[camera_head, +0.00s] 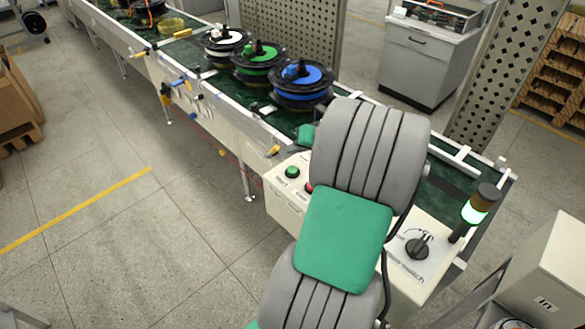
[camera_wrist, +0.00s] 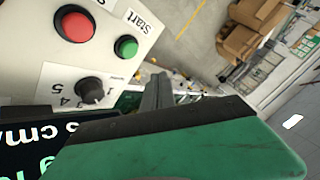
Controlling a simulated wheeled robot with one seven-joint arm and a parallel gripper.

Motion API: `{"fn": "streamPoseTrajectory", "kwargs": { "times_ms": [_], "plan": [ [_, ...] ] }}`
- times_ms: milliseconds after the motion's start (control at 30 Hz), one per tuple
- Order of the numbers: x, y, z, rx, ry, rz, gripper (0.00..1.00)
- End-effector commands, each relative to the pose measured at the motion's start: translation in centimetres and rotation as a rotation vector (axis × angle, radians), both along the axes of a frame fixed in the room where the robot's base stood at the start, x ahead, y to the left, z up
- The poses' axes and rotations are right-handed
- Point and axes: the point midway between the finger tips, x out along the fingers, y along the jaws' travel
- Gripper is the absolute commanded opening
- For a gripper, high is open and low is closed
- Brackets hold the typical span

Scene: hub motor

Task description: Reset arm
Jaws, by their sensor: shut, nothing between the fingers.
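My arm crosses the front of the head view, with grey ribbed joints and a green cover. It hides my gripper there. In the wrist view, my gripper (camera_wrist: 157,92) shows as dark fingers shut together and empty, beyond the green and black wrist housing. It is beside a pale control panel (camera_wrist: 35,60) with a red button (camera_wrist: 76,25), a green Start button (camera_wrist: 126,47) and a black dial (camera_wrist: 90,90). I cannot tell whether the fingers touch anything.
A conveyor carries white (camera_head: 223,40), green (camera_head: 259,54) and blue (camera_head: 302,78) spools. A rotary switch (camera_head: 418,246) and lit signal lamp (camera_head: 475,210) stand near its end. A white box (camera_head: 550,275) is at the right.

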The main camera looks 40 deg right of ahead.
Motion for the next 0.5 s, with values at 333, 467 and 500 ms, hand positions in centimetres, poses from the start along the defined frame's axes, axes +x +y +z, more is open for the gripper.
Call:
{"fn": "streamPoseTrajectory", "kwargs": {
  "times_ms": [333, 467, 500],
  "plan": [
    [2.2, 7.3, 1.7, -0.087, 0.104, 0.137, 0.0],
    [1.9, 16.8, 3.7, -0.215, 0.224, 0.292, 0.0],
    [1.1, 19.5, 4.3, -0.254, 0.255, 0.335, 0.0]
  ]
}}
